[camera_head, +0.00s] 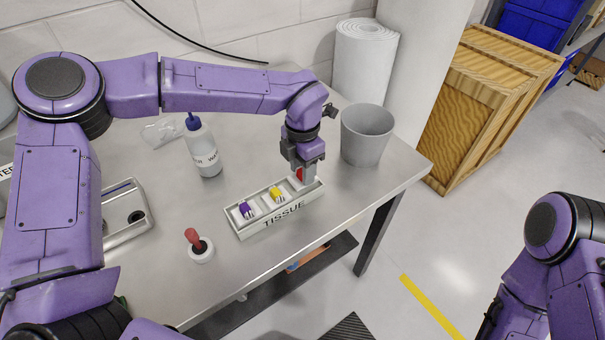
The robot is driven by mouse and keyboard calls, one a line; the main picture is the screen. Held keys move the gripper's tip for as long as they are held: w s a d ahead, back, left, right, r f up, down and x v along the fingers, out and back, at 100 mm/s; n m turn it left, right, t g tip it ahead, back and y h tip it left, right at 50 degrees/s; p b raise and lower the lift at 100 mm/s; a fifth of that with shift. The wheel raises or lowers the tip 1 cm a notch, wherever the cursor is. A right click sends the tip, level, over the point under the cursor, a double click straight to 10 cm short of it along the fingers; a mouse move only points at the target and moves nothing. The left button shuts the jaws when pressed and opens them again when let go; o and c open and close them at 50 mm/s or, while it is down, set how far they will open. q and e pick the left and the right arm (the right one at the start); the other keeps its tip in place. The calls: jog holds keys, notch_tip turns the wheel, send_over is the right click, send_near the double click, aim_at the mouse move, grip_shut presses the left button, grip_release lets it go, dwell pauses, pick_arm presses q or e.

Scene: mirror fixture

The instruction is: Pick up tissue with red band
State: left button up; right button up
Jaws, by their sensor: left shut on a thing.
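The tissue rack (285,224), a grey tray marked TISSUE, sits near the front edge of the metal table. Its left slot holds a piece with a purple band (245,209), and its middle slot holds one with a yellow band (277,194). My left gripper (304,176) points down over the right slot. It is shut on the tissue with red band (299,174), which is mostly hidden by the fingers. I cannot tell whether that tissue is clear of the slot. My right arm is at the lower right, with its gripper out of view.
A grey bin (367,136) stands close to the right of my left gripper. A wash bottle (203,148) stands behind the rack. A red-topped dropper in a white holder (200,248) is at the front left. A white roll (364,62) and wooden crate (490,100) are farther back.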

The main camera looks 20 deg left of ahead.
pick_arm(q)
jog(key=s+d+r+b, duration=0.4)
jog(key=s+d+r, duration=0.4)
jog(key=d+r, duration=0.3)
jog(key=shift+s+d+r, duration=0.15)
jog(key=shift+s+r, duration=0.05)
jog(key=shift+s, duration=0.1)
jog(key=shift+o, duration=0.3)
